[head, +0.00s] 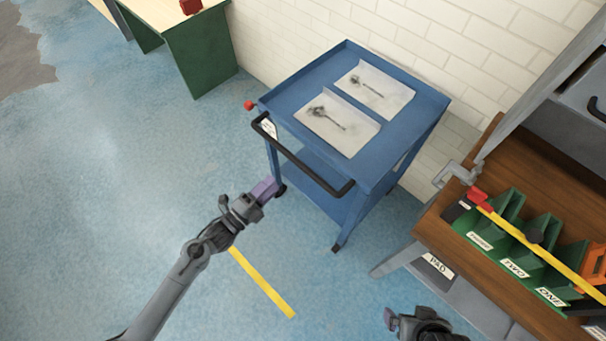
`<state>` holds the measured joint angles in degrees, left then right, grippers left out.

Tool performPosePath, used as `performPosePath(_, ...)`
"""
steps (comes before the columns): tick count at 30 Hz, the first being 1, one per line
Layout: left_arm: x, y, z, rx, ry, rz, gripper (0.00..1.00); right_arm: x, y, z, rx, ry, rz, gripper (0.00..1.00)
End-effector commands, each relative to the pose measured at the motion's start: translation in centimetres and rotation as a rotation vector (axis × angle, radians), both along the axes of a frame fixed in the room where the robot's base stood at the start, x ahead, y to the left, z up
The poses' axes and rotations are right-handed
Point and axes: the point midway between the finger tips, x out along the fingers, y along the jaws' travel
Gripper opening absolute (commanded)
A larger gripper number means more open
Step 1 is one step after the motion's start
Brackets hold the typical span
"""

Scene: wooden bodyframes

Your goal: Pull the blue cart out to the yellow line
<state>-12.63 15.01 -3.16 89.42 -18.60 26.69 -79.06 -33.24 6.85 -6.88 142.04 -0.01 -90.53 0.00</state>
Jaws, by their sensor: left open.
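The blue cart (392,137) stands against the white brick wall, with a black handle bar (305,167) along its near left side. Two pale sheets with dark drawings or tools lie on its top. The yellow line (262,283) is on the blue floor, in front of the cart and nearer to me. My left gripper (265,188) is open, left of and apart from the handle, with purplish fingers pointing toward the cart. My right gripper (391,319) shows at the bottom edge, below the wooden bench; its jaws are not clear.
A wooden workbench (447,231) with green bins (512,243) and a yellow-and-red tool stands at the right, close to the cart's right side. A green-sided table (200,55) stands at the back left. The floor at left is clear.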

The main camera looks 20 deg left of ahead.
Motion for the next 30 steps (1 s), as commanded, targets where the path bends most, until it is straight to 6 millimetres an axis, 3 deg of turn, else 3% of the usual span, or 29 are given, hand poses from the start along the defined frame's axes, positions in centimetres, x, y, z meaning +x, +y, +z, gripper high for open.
performPosePath(1,0.6,0.3,-2.3,0.005,-0.01,0.002,0.45,0.0,0.0,-2.8,0.001,0.0,-0.001,1.0)
performPosePath(7,2.1,0.6,-3.7,0.013,-0.046,0.001,0.45,0.0,0.1,-5.9,0.004,0.0,-0.003,1.0)
performPosePath(17,4.1,-0.1,-3.5,0.012,-0.062,0.002,0.45,0.0,0.1,-7.0,0.004,-0.001,-0.003,1.0)
performPosePath(30,10.0,-3.1,-2.2,0.012,-0.061,0.001,0.45,0.0,-0.1,-8.3,-0.005,-0.002,0.004,1.0)
